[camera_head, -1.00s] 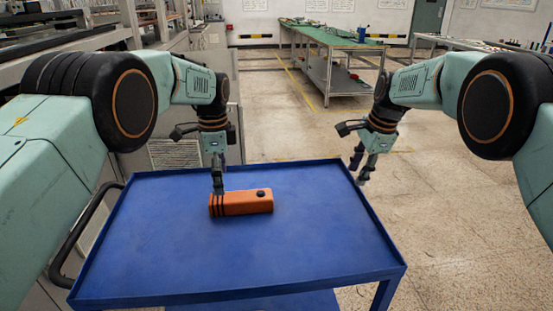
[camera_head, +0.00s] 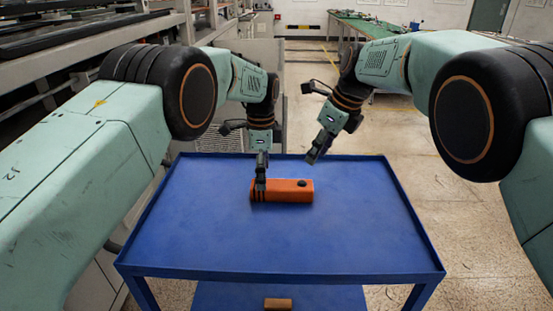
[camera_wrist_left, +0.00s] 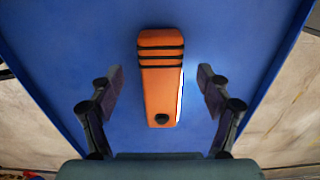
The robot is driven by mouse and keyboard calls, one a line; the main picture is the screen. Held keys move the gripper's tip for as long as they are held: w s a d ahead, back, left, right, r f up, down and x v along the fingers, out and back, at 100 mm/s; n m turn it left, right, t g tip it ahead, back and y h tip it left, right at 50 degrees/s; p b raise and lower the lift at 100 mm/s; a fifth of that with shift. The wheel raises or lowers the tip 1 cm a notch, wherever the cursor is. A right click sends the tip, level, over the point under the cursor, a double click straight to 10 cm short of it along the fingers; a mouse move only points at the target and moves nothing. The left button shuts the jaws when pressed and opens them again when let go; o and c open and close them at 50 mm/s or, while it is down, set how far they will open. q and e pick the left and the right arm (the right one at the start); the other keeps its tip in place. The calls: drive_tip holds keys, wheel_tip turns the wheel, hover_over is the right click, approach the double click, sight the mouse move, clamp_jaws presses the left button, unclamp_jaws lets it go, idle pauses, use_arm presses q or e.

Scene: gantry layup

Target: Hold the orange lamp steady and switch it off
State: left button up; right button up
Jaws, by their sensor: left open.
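The orange lamp (camera_head: 290,190) lies on the blue cart top, with black bands at its left end and a black knob (camera_head: 303,184) near its right end. In the left wrist view the lamp (camera_wrist_left: 161,85) has a bright white strip along its right side, with a glow on the blue surface. My left gripper (camera_head: 260,178) is at the banded end. In its wrist view its fingers are spread wide on either side of the lamp, apart from it. My right gripper (camera_head: 318,152) is above the cart's far edge, behind and right of the lamp; its finger gap is unclear.
The blue cart (camera_head: 200,235) has a raised rim and free room around the lamp. A small orange-brown block (camera_head: 278,304) shows on its lower shelf. A green-topped bench (camera_head: 385,28) stands far behind. Machinery (camera_head: 75,50) fills the left side.

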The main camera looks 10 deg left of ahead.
use_arm(q)
wheel_tip(320, 180, down, 4)
drive_tip(key=shift+w+a, duration=0.1)
drive_tip(key=shift+f, duration=0.5)
use_arm(e)
drive_tip(key=shift+w+f, duration=0.1)
use_arm(q)
drive_tip(key=shift+c, duration=0.4)
drive_tip(key=c, duration=1.3)
use_arm(e)
clamp_jaws()
